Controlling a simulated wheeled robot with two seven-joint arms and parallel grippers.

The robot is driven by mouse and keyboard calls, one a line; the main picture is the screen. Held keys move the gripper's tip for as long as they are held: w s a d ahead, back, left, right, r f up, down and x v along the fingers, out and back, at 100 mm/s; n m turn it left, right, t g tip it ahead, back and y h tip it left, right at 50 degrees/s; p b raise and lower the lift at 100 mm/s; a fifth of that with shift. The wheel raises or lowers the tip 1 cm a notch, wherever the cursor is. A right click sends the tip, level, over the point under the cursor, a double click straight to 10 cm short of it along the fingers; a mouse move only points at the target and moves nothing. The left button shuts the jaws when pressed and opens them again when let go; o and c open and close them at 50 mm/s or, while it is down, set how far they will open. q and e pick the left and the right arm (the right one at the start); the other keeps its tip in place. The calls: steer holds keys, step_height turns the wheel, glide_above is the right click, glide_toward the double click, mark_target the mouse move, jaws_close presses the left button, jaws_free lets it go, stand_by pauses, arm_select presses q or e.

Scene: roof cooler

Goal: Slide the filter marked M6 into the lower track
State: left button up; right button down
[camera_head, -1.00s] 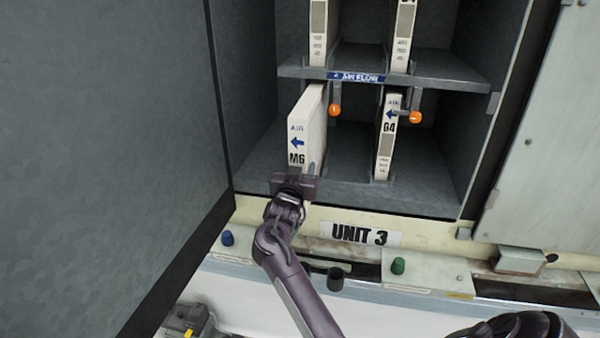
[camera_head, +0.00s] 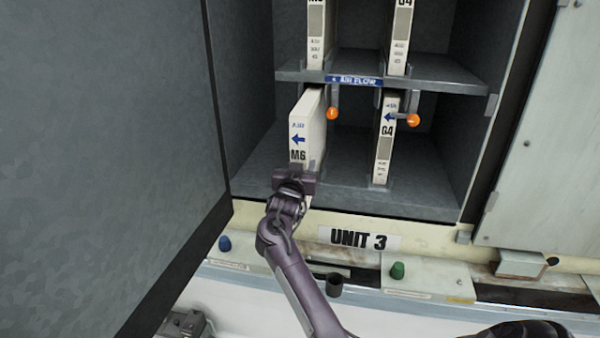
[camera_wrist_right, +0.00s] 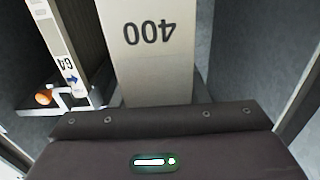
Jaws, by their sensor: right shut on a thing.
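The M6 filter (camera_head: 298,130) is a cream panel with a blue arrow pointing left. It stands upright in the left part of the lower bay, its front end towards me. My right gripper (camera_head: 300,172) is shut on the lower front end of it, at the bay's front edge. In the right wrist view the filter's face (camera_wrist_right: 150,55) shows an upside-down "400", and the gripper's dark body covers its near end. The lower track under the filter is mostly hidden by the filter and gripper. My left gripper is not in view.
A G4 filter (camera_head: 384,145) stands to the right in the lower bay. Orange-knobbed levers (camera_head: 332,113) hang under the shelf (camera_head: 440,80), which carries more filters. A large grey panel (camera_head: 100,130) closes off the left side. The UNIT 3 sill (camera_head: 270,227) lies below.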

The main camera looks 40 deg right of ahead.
steer(key=shift+b+x, duration=0.85)
steer(key=shift+x, duration=1)
steer(key=b+x, duration=0.4)
steer(key=x, duration=0.3)
steer(key=shift+b, duration=0.3)
